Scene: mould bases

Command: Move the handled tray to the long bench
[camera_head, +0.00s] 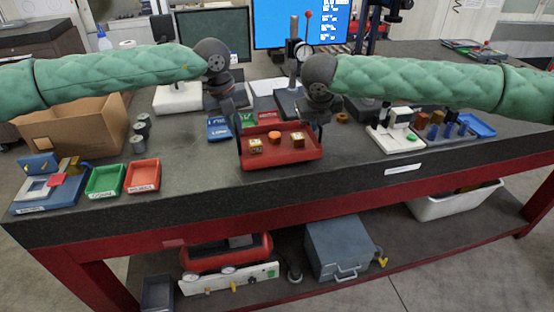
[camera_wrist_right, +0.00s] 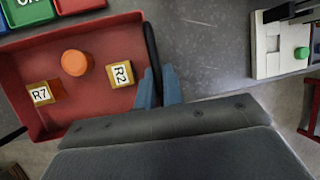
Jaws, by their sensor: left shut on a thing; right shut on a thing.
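The handled tray (camera_head: 283,162) is red and shallow, near the front edge of the long dark bench top (camera_head: 210,176). It holds two brass-coloured blocks and an orange round piece (camera_head: 274,136). In the right wrist view the tray (camera_wrist_right: 105,38) shows block labels R7 (camera_wrist_right: 41,95) and R2 (camera_wrist_right: 121,74). My left gripper (camera_head: 236,128) is shut on the tray's left side, its fingertips partly hidden. My right gripper (camera_head: 318,124) is shut on the black handle (camera_wrist_right: 152,52) at the tray's right side. I cannot tell whether the tray touches the bench.
A cardboard box (camera_head: 75,128), green bin (camera_head: 105,180) and red bin (camera_head: 143,175) stand at left. A white device (camera_head: 395,130) and a blue tray (camera_head: 478,125) stand at right.

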